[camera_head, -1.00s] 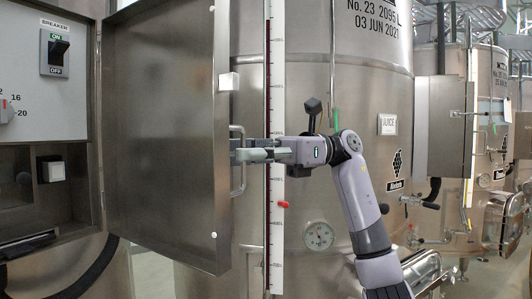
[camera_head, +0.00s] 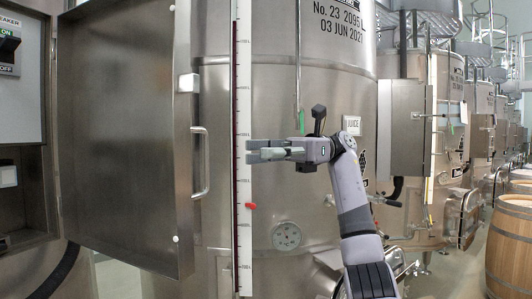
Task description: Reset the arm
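My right arm comes up from the lower right in the head view, and its gripper (camera_head: 252,151) points left. The gripper is in front of the steel vat (camera_head: 340,85), overlapping the white level scale (camera_head: 243,185) with its red marker in the picture. Its fingers look close together, and I cannot tell whether they are fully shut; no object shows in them. The gripper is apart from the handle (camera_head: 201,162) of the open cabinet door (camera_head: 115,130), which is to its left. My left gripper is out of view.
The cabinet (camera_head: 22,110) with a breaker switch (camera_head: 9,47) stands open at the left. A round dial gauge (camera_head: 287,236) and a JUICE label (camera_head: 352,125) are on the vat. More vats and wooden barrels (camera_head: 510,245) line the right, beside some open floor.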

